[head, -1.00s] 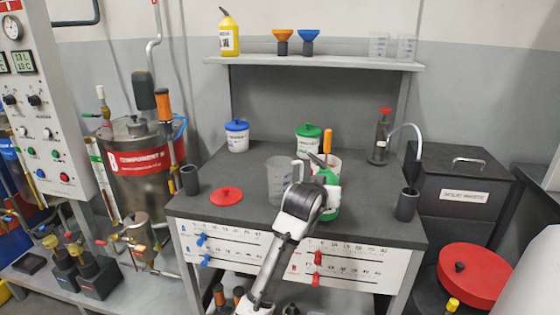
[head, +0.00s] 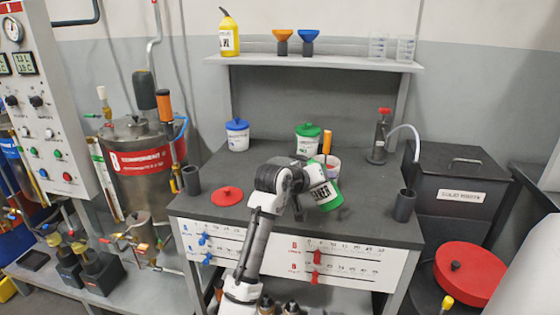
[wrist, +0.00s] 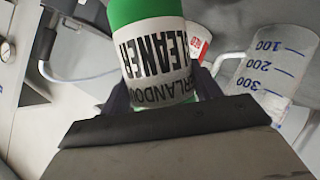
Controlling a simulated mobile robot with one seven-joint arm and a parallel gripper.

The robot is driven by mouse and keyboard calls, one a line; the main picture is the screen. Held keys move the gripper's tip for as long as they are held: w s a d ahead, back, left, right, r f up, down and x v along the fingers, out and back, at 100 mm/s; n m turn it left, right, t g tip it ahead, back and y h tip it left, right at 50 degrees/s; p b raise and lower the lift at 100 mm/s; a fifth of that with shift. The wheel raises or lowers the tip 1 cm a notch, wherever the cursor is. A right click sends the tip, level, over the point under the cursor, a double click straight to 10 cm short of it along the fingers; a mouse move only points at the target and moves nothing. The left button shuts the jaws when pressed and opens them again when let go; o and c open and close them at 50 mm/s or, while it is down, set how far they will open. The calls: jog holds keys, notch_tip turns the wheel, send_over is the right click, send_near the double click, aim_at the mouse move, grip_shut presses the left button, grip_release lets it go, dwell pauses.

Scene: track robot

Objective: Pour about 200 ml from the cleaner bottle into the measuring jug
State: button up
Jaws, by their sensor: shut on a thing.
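The cleaner bottle (head: 323,194) is green with a white label and is tilted in the head view, its green end at the lower right. My gripper (head: 299,181) is shut on it. In the wrist view the cleaner bottle (wrist: 155,45) lies between the dark fingers (wrist: 160,97), label upside down; its mouth is hidden. The clear measuring jug (wrist: 262,72), with blue marks 100, 200 and 300, is right of the bottle in the wrist view. My arm hides the jug in the head view. I cannot see any liquid flowing or the jug's level.
A white tub with an orange-handled tool (head: 327,141) stands close behind the bottle. Another dark cup (head: 404,205) and a pump bottle (head: 380,140) stand right.

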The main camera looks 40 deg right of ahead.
jog(key=shift+n+g, duration=0.4)
jog(key=shift+n, duration=0.1)
jog(key=shift+s+r+n+g+h, duration=0.1)
jog(key=shift+r+n+g+h, duration=0.35)
jog(key=shift+r, duration=0.35)
jog(key=shift+r, duration=0.1)
jog(key=shift+r+n+g+p, duration=0.5)
jog(key=shift+r+n, duration=0.15)
jog(key=shift+r, duration=0.1)
jog(key=shift+r+h, duration=0.1)
jog(key=shift+h, duration=0.15)
jog(key=shift+r+p, duration=0.2)
jog(key=shift+p, duration=0.5)
dwell(0.6)
jog(key=shift+r+n+g+p, duration=0.25)
jog(key=shift+r+n+p, duration=0.2)
jog(key=shift+p, duration=0.55)
dwell(3.3)
